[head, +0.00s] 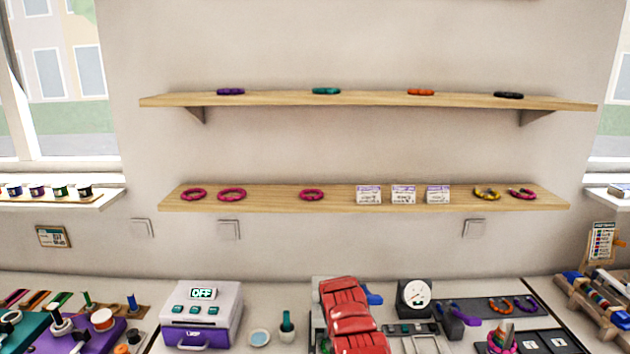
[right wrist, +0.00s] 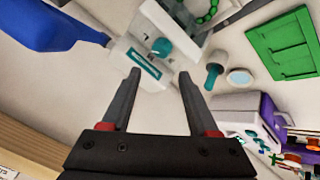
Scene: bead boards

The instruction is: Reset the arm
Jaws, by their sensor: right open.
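My right gripper (right wrist: 159,76) is open in the right wrist view, with its two dark fingers apart and nothing between them. Beyond the fingertips lies a white device (right wrist: 136,45) with a teal knob and a teal slot; the fingers appear apart from it. A red segmented body (head: 350,318), perhaps part of my arm, rises at the bottom middle of the head view. I cannot make out the right fingers in that view. My left gripper shows in neither view.
Two wooden shelves, upper (head: 370,99) and lower (head: 340,199), hold rings and small cards. A white box (head: 203,309) reading OFF stands on the worktop, near a teal bottle (head: 287,325) and a dish (head: 260,338). A dial gauge (head: 415,293) stands right of the red body.

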